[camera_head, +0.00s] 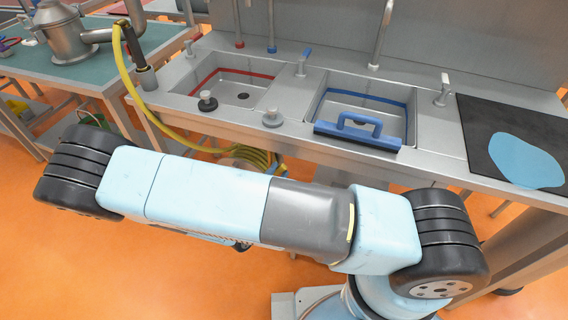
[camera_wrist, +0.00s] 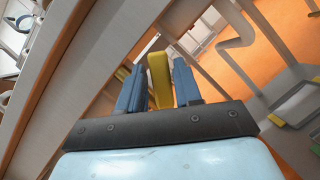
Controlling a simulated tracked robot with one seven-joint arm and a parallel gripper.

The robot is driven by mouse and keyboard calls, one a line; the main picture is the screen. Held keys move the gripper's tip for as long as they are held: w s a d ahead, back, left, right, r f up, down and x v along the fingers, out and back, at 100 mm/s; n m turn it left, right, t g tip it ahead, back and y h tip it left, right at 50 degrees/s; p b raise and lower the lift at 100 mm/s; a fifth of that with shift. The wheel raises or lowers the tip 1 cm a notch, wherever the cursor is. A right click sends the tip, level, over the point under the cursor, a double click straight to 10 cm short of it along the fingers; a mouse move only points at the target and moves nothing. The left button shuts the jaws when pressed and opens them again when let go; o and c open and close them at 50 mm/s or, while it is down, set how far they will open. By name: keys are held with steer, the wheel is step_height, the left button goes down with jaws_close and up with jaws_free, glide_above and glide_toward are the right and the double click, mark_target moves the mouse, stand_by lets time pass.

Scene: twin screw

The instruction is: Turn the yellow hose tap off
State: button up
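In the wrist view my gripper (camera_wrist: 159,88) has its two blue fingers apart. A yellow upright bar (camera_wrist: 160,80), which looks like the handle of the yellow hose tap, stands between them. It lies close against the right finger, with a narrow gap on the left. I cannot tell whether the fingers press on it. The tap's body is not visible.
The metal sink bench (camera_head: 300,92) holds a red-rimmed basin (camera_head: 235,88) and a blue-rimmed basin (camera_head: 365,108). A blue-handled tool (camera_head: 358,133) lies at the front edge. A metal vessel (camera_head: 68,40) stands on the left table. Orange floor (camera_head: 60,265) is open at the lower left.

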mark_target(279, 171)
steer(key=shift+x, duration=2.1)
steer(key=shift+s, duration=0.1)
jaws_close()
